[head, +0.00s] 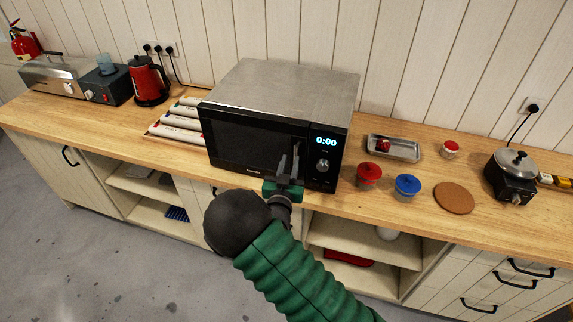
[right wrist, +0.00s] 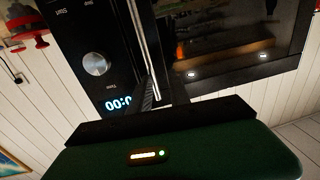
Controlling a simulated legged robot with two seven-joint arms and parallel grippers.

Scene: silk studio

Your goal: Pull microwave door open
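The microwave (head: 285,85) stands on the wooden counter with its dark door (head: 245,140) closed against the body. The door handle (head: 298,148) is an upright bar beside the control panel. My right gripper (head: 290,158) is at the lower part of the handle. In the right wrist view, the handle (right wrist: 150,45) runs up between the close-set fingers of my right gripper (right wrist: 163,92), which looks shut on it. The control panel (right wrist: 95,65) and the dark door (right wrist: 240,40) show on either side. My left gripper is out of view.
A red pot (head: 368,175), a blue pot (head: 407,186) and a cork mat (head: 453,198) sit right of the microwave, near a metal tray (head: 405,149). Rolls (head: 178,125) lie to its left, beyond them a red kettle (head: 149,82). Open shelves lie below the counter.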

